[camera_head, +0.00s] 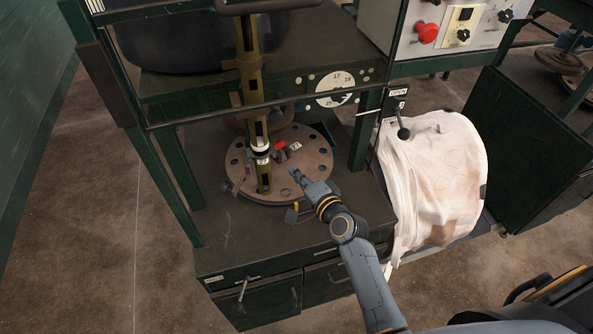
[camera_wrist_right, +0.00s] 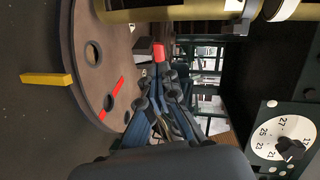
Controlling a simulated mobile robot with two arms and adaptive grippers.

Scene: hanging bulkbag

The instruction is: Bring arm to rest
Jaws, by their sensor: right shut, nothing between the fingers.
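My right gripper (camera_head: 297,175) shows in the head view above the right part of a round, brown metal disc with holes (camera_head: 300,155). Its arm comes up from the bottom of the picture. In the right wrist view its fingers (camera_wrist_right: 163,75) are shut with nothing between them. A small red part (camera_head: 279,146) is beyond the fingertips and also shows in the wrist view (camera_wrist_right: 160,51); I cannot tell whether the fingers touch it. My left gripper is in neither view.
A brass-coloured post (camera_head: 248,90) stands on the disc's left side. A white bulk bag (camera_head: 435,185) hangs right of the dark cabinet (camera_head: 225,235). Above it is a control box with a red button (camera_head: 428,33). A green frame post (camera_head: 360,130) stands behind my gripper. Concrete floor is open at left.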

